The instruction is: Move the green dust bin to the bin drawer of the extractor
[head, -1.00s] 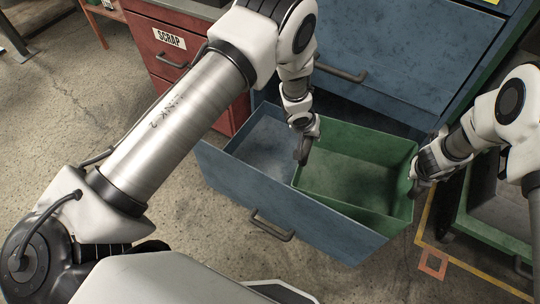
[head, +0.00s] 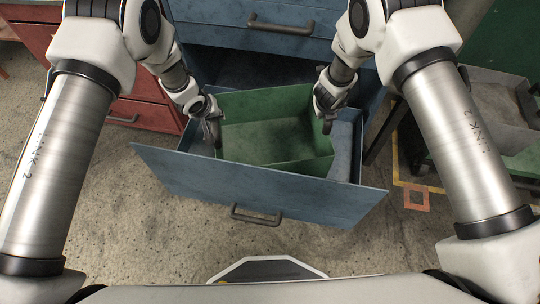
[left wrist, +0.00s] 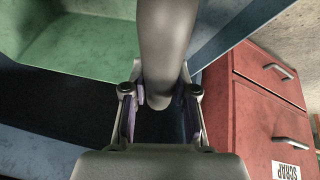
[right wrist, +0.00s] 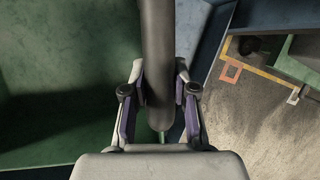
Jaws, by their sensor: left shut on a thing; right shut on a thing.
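The green dust bin (head: 275,141) is an open, empty box within the outline of the pulled-out blue drawer (head: 190,185). Its base is hidden, so I cannot tell whether it rests on the drawer floor. My left gripper (head: 211,130) is shut on the bin's left side. My right gripper (head: 326,122) is shut on its right side. In the left wrist view a dark, thick bar (left wrist: 167,50) runs between the fingers, beside the green wall. A similar bar (right wrist: 158,60) lies between the right fingers.
The blue extractor cabinet (head: 240,35) stands behind the drawer. A red cabinet (head: 140,118) is at the left, and a green-framed stand with a grey tray (head: 490,105) at the right. Drawer floor (head: 341,150) shows right of the bin. Floor in front is clear.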

